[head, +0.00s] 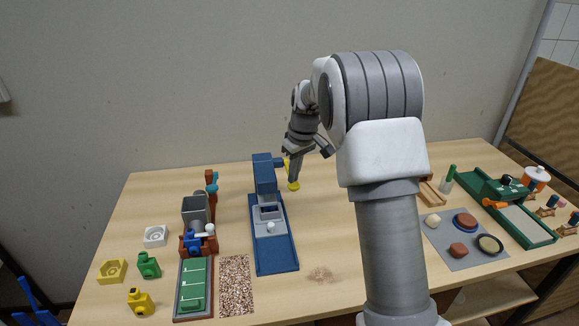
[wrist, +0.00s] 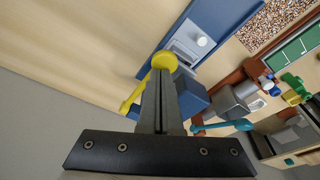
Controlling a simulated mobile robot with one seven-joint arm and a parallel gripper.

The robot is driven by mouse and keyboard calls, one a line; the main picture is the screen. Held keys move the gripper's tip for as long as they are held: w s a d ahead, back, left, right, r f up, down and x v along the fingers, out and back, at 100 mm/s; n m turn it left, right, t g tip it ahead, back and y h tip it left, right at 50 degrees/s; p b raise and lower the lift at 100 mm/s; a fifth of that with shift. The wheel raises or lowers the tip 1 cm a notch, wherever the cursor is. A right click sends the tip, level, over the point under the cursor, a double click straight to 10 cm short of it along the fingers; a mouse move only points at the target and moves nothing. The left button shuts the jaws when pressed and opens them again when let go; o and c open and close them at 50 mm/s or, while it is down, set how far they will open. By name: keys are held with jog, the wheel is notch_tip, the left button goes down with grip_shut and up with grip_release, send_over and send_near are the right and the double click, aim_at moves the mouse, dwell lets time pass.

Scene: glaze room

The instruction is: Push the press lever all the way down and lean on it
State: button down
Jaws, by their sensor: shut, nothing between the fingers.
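The blue press (head: 274,245) stands on the table left of my arm, with an upright blue column (head: 264,175) at its back. Its yellow lever is on the column's right side and ends in a round yellow knob (head: 293,186). The lever slopes down toward the knob; I cannot tell whether it is at the end of its travel. My gripper (head: 292,178) points down at the knob, shut and empty. In the wrist view the closed fingertips (wrist: 162,76) overlap the yellow knob (wrist: 164,61); whether they touch is unclear. The yellow lever bar (wrist: 136,96) runs beside them.
Left of the press are a grey hopper device (head: 195,211), a speckled mat (head: 236,285) and a green-topped tray (head: 194,288). Small yellow and green pieces lie farther left. At right are a grey mat (head: 462,257) with several pieces and a green machine (head: 520,222).

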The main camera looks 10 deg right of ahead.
aim_at(294, 186)
jog(key=shift+f, duration=0.15)
jog(key=shift+s+f+b, duration=0.1)
jog(key=shift+f+b, duration=1.25)
jog(key=shift+f, duration=0.65)
jog(key=shift+r, duration=0.1)
dwell(1.5)
jog(key=shift+r+p, duration=3.6)
jog(key=shift+r, duration=1.5)
notch_tip(294, 186, up, 5)
jog(key=p, duration=0.3)
jog(key=shift+p, duration=0.3)
